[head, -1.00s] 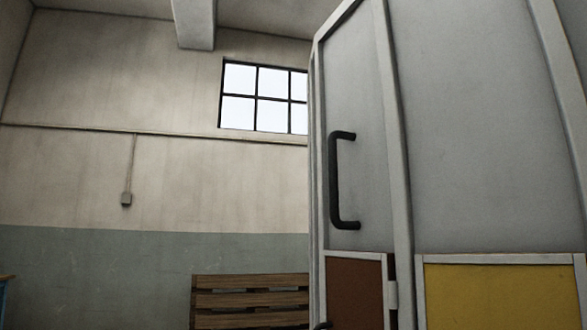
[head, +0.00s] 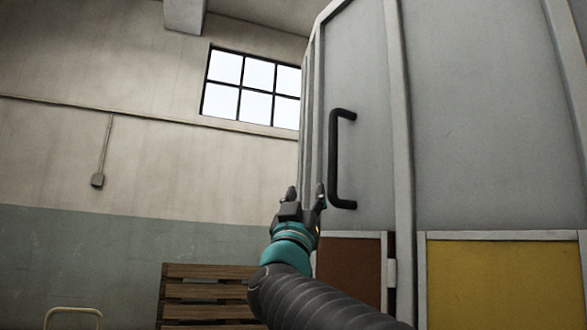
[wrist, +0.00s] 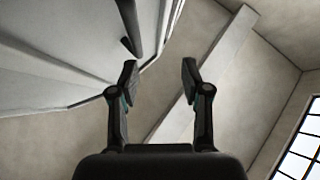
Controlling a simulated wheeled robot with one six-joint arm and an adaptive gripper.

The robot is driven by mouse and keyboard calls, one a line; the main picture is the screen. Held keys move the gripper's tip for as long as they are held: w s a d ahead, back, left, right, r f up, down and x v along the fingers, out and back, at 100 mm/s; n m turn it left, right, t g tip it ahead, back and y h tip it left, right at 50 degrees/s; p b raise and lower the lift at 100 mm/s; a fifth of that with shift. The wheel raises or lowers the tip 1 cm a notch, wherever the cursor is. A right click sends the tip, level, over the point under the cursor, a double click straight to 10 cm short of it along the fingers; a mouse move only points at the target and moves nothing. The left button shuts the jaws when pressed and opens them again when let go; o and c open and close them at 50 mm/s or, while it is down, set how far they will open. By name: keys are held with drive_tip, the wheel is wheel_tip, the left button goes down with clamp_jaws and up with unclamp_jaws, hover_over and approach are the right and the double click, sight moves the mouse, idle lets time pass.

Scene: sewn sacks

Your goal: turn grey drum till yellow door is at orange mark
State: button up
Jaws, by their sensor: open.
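The grey drum (head: 478,120) fills the right of the head view, a tall panelled body with pale ribs. A black bar handle (head: 337,160) stands upright on one panel. Below the grey panels are a brown door (head: 350,275) and, to its right, the yellow door (head: 503,275). My gripper (head: 306,192) is open and empty, pointing up, just left of the handle's lower end in the head view. In the wrist view my gripper (wrist: 160,78) has its fingers apart, and the handle (wrist: 131,28) shows beyond the left fingertip. I see no orange mark.
A wooden slatted stack (head: 205,290) stands behind, left of the drum. A pale yellow tube frame (head: 73,312) shows at the lower left. The wall (head: 80,160) with a window (head: 252,88) is further back.

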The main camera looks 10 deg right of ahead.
sight(332, 155)
drive_tip(key=w+d+r+m+h+p, duration=0.1)
drive_tip(key=w+d+r, duration=0.1)
drive_tip(key=r, duration=0.1)
drive_tip(key=w+d+r+m+g+h+p, duration=0.1)
drive_tip(key=w+d+r+h, duration=0.1)
drive_tip(key=r, duration=0.2)
drive_tip(key=w+d+r+m+g+h+p, duration=0.1)
drive_tip(key=w+d+r+m+h+p, duration=0.1)
drive_tip(key=d+r, duration=0.1)
drive_tip(key=shift+w+r, duration=0.35)
drive_tip(key=shift+r, duration=0.3)
clamp_jaws()
drive_tip(key=shift+d, duration=0.1)
